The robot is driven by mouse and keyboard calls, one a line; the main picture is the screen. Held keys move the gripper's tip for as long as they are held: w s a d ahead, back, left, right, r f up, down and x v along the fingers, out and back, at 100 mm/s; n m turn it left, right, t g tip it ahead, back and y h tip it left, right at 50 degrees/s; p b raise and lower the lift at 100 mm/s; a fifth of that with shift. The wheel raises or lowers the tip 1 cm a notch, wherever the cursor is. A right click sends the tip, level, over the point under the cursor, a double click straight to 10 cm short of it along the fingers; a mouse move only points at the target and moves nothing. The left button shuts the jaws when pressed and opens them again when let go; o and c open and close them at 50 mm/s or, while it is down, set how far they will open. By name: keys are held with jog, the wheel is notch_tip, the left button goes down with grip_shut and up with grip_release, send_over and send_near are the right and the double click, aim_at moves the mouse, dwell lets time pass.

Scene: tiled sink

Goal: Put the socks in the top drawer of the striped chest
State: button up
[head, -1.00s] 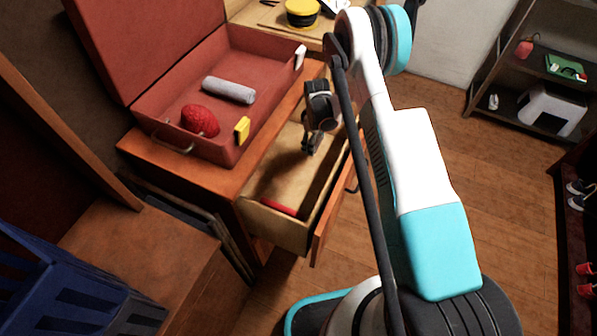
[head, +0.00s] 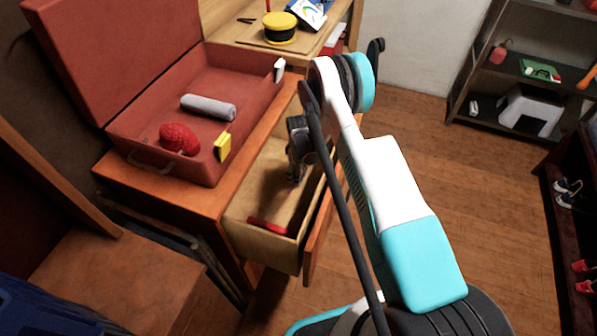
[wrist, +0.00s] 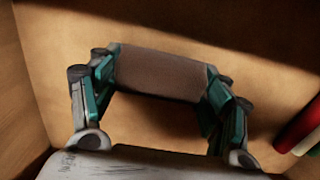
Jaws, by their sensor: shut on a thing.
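My gripper (head: 294,178) is inside an open wooden drawer (head: 265,244), pointing down. In the wrist view its two fingers (wrist: 160,112) are shut on a brown-grey, cloth-like bundle (wrist: 160,75), which may be the socks. The bundle spans between the fingertips, close to the pale drawer bottom (wrist: 260,50); I cannot tell whether it touches it. In the head view the bundle is hard to make out. The drawer belongs to an orange-brown wooden chest (head: 195,203); I see no clear stripes on it.
A red object (head: 268,226) lies near the drawer's front end. An open red suitcase (head: 130,145) on the chest holds a grey roll (head: 208,107), a red bumpy object (head: 179,138) and a yellow block (head: 222,147). A shelf (head: 480,85) stands at the right, with clear floor before it.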

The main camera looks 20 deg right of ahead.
jog(key=shift+f, duration=0.15)
jog(key=o, duration=1)
jog(key=shift+o, duration=0.2)
notch_tip(320, 180, up, 30)
jog(key=m+t+p, duration=0.1)
jog(key=m+p, duration=0.1)
jog(key=p, duration=0.2)
jog(key=s+r+m+t, duration=0.1)
jog(key=s+r, duration=0.3)
jog(key=r, duration=0.3)
jog(key=s+r+m+t, duration=0.1)
jog(key=s+r+m, duration=0.1)
jog(key=s+r, duration=0.35)
jog(key=s+r+m+t, duration=0.2)
jog(key=s+r+m, duration=0.1)
jog(key=s+r, duration=0.85)
jog(key=s+r+m+t, duration=0.1)
jog(key=s+m+t, duration=0.1)
jog(key=s, duration=1)
jog(key=shift+s+m, duration=0.4)
